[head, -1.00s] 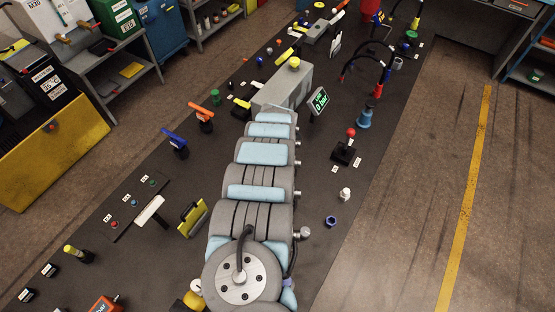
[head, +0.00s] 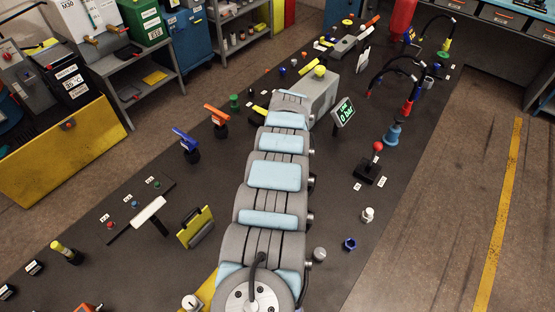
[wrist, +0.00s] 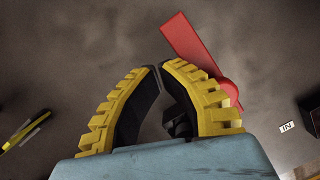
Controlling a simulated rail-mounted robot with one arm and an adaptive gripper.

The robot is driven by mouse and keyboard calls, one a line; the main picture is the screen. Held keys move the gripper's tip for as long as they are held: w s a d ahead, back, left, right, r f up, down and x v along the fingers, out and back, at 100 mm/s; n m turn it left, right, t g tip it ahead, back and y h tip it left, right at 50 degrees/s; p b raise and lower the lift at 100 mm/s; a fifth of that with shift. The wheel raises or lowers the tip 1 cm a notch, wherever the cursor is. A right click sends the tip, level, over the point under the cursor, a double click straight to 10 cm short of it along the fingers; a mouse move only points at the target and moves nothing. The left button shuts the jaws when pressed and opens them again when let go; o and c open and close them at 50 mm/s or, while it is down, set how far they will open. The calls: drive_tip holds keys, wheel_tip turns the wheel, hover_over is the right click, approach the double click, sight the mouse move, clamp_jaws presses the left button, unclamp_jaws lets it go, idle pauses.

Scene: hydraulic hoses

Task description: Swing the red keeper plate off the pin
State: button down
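The red keeper plate (wrist: 197,48) shows in the wrist view as a flat red bar slanting from top centre down to the right. Its lower right end is a rounded red part behind my gripper's right finger. My gripper (wrist: 158,68) has yellow ribbed fingers with dark inner pads, and the tips come together with almost no gap. I see nothing held between them. The plate lies beyond the right finger; I cannot tell whether they touch. The pin cannot be made out. In the head view my arm covers the gripper, and I cannot make out the plate.
An "IN" label (wrist: 287,126) and a dark box (wrist: 310,115) lie right of the plate.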

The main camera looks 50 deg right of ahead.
drive_tip(key=shift+w+d+b, duration=0.15)
drive_tip(key=shift+d+b, duration=0.05)
drive_tip(key=shift+b, duration=0.1)
idle(0.4)
drive_tip(key=shift+a, duration=0.1)
drive_tip(key=a+r+p, duration=0.3)
drive_tip(key=a+r, duration=0.3)
drive_tip(key=r, duration=0.3)
drive_tip(key=shift+s+a+r+p, duration=0.15)
drive_tip(key=shift+s+r+p, duration=0.2)
